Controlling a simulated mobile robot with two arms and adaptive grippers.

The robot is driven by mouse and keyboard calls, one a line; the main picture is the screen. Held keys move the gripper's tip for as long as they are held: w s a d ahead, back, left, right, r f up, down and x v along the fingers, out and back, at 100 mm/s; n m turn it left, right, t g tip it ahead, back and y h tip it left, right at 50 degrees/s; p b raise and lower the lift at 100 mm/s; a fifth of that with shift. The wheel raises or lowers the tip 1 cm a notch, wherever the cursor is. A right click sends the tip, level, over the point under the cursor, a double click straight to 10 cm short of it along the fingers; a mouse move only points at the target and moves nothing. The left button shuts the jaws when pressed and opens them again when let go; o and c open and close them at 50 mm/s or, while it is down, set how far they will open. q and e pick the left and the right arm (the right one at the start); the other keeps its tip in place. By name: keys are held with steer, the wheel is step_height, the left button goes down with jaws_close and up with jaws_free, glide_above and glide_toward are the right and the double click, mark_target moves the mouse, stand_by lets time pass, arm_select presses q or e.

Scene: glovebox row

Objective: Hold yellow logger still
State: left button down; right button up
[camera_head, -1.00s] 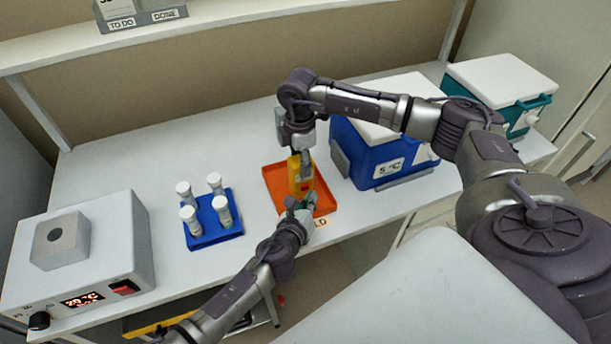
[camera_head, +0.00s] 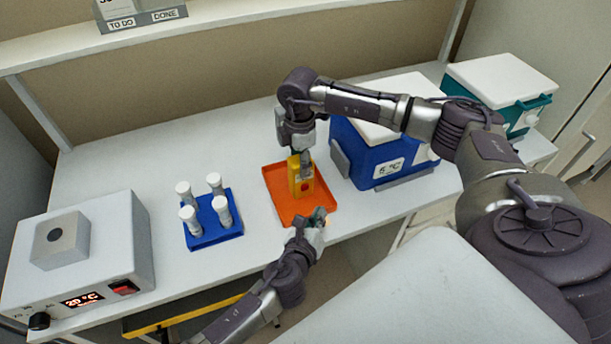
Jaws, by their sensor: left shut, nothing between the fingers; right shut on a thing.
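The yellow logger (camera_head: 295,183) stands upright on the orange tray (camera_head: 275,181), with a red spot and a grey patch on its front. My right gripper (camera_head: 302,153) comes down from above and is shut on the logger's top. My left gripper (camera_head: 319,217) is shut and empty at the tray's front edge, in front of the logger and apart from it. The label at the tray's front is hidden behind my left gripper.
A blue rack (camera_head: 212,236) with several white-capped tubes stands left of the tray. A blue cool box (camera_head: 370,160) is close on the right, with a teal box (camera_head: 520,118) beyond it. A grey heater block (camera_head: 80,250) stands far left. The bench behind the rack is clear.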

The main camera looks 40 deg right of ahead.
stand_by(0.4)
steer(key=o, duration=1.3)
